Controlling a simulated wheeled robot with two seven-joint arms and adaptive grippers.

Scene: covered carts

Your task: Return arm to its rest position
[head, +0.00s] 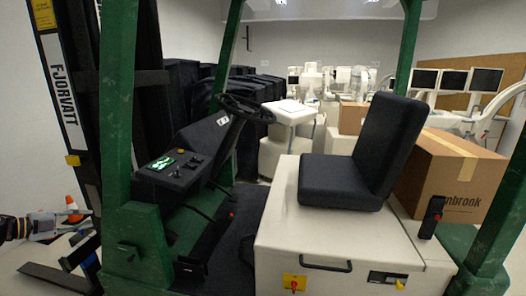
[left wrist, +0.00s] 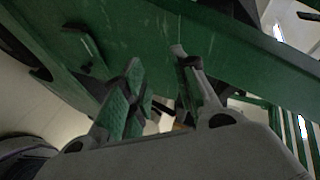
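My left gripper (head: 75,222) comes in at the left edge of the head view, small and partly blending with what lies behind it. It is beside the green post foot of a forklift (head: 140,245). In the left wrist view my left gripper (left wrist: 157,62) has its two fingers apart, with nothing seen between them. A green forklift beam (left wrist: 240,70) fills the space beyond the fingertips; I cannot tell whether they touch it. My right gripper is in neither view.
The forklift has a black seat (head: 350,165), a steering wheel (head: 245,108) and a mast (head: 66,110) at left. A cardboard box (head: 455,172) is at right. Black covered carts (head: 180,85) line the back left.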

